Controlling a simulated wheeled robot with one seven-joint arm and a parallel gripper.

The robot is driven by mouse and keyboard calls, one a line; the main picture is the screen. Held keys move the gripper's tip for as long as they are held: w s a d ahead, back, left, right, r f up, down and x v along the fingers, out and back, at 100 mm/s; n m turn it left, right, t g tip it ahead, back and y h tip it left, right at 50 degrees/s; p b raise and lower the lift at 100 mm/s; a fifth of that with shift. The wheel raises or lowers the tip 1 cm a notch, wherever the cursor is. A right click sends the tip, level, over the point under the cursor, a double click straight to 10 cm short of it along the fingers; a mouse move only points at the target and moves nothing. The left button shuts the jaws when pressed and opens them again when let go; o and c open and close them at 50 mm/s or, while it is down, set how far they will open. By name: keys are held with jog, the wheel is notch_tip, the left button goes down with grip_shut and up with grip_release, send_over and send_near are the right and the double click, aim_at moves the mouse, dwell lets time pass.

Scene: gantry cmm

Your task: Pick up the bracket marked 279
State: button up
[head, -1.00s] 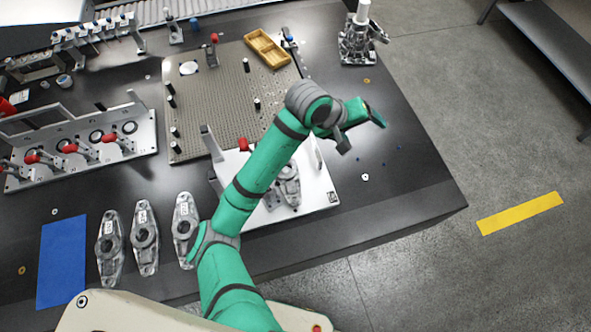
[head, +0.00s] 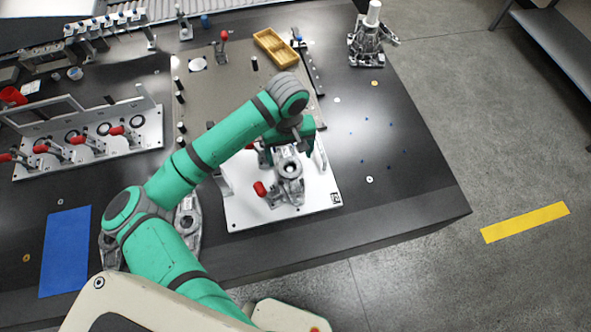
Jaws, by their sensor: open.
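Grey metal brackets lie on the dark table at the front left. My arm covers much of that row: one bracket (head: 189,222) shows beside the arm, and part of another (head: 108,248) shows at its left. Another bracket (head: 289,180) sits on the white fixture plate (head: 250,213), just below my gripper in the picture. I cannot read the number 279 on any bracket. My gripper (head: 284,147) is open, above the far part of the white fixture. Its fingertips are partly hidden, and I see nothing held in it.
A blue mat (head: 65,250) lies at the front left. A fixture with red-handled clamps (head: 95,140) stands at left. A perforated plate (head: 215,95) with a yellow tray (head: 275,47) is at the back. A metal part with a white post (head: 368,42) stands back right.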

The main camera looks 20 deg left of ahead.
aim_at(290, 169)
jog(key=shift+f, duration=2.95)
jog(key=c, duration=1.6)
jog(key=shift+r, duration=0.1)
